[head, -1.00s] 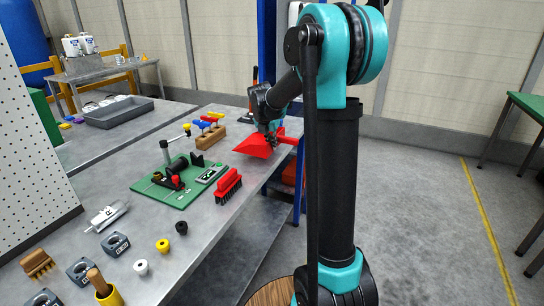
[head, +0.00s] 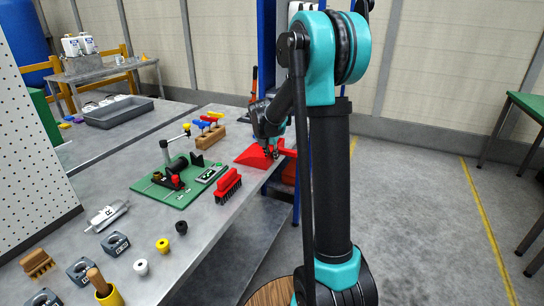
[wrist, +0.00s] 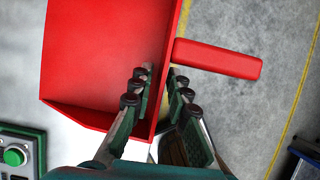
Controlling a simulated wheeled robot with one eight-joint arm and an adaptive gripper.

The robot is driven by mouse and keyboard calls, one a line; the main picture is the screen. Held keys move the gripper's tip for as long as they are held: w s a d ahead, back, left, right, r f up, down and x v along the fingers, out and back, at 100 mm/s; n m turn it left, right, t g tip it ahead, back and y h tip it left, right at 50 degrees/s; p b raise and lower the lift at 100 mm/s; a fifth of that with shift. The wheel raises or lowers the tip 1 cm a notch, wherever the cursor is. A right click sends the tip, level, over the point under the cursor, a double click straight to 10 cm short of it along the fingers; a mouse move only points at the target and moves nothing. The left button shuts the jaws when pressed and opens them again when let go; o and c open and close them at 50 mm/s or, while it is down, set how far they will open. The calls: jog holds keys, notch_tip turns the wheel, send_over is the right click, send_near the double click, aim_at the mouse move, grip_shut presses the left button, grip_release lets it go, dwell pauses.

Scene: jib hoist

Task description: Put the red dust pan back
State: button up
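The red dust pan (head: 252,156) lies about flat on the grey bench top near its right edge, beyond the red brush. Its handle (wrist: 218,58) points right, toward the bench edge. My gripper (head: 271,154) is over the handle end of the pan, pointing down. In the wrist view, the fingers of my gripper (wrist: 157,84) stand apart, one on each side of the pan's rear wall near the handle root. A gap shows between the fingertips, so the gripper looks open. The pan tray (wrist: 100,55) is empty.
A red brush (head: 228,186) and a green board (head: 172,188) with a clamp stand nearer on the bench (head: 205,220). A wooden block (head: 208,137) with coloured handles is left of the pan. Blue posts (head: 266,45) rise behind.

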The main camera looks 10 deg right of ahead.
jog(key=shift+o, duration=0.3)
jog(key=v, duration=1.2)
jog(key=s+f+m+y, duration=0.1)
jog(key=s+f+m, duration=0.4)
jog(key=s+m, duration=0.4)
jog(key=s+d+f+m, duration=0.1)
jog(key=s+f+m, duration=0.5)
jog(key=s+m, duration=0.4)
jog(key=s+d+f+m+y, duration=0.1)
jog(key=s+f+m, duration=0.5)
jog(key=s+m, duration=0.3)
jog(key=shift+s+d+f+m+y, duration=0.15)
jog(key=shift+s+d+m+y, duration=0.2)
jog(key=shift+s, duration=0.8)
jog(key=shift+a, duration=0.2)
